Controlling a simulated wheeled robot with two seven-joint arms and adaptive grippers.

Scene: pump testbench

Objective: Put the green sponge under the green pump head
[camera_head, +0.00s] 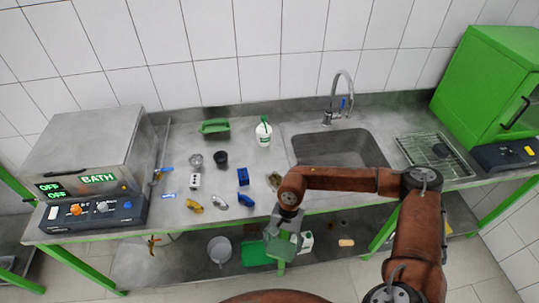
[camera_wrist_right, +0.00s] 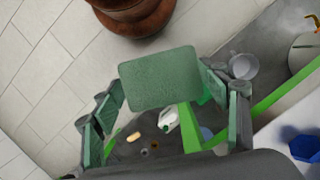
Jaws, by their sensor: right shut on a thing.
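The green sponge (camera_wrist_right: 158,78) is a flat green block in the right wrist view, between the two fingers of my right gripper (camera_wrist_right: 165,112). In the head view my right gripper (camera_head: 285,224) hangs just in front of the bench's front edge, with the green sponge (camera_head: 282,248) below it. The gripper is shut on the sponge, which is clear of the bench top. I cannot make out a pump head that is clearly green. My left gripper is not in view.
The steel bench top holds a bath unit (camera_head: 95,165), a green tray (camera_head: 215,127), a white bottle (camera_head: 264,134), a blue block (camera_head: 243,177) and a yellow part (camera_head: 194,205). A sink (camera_head: 340,148) and green cabinet (camera_head: 485,80) lie right. A green bin (camera_head: 256,254) sits below.

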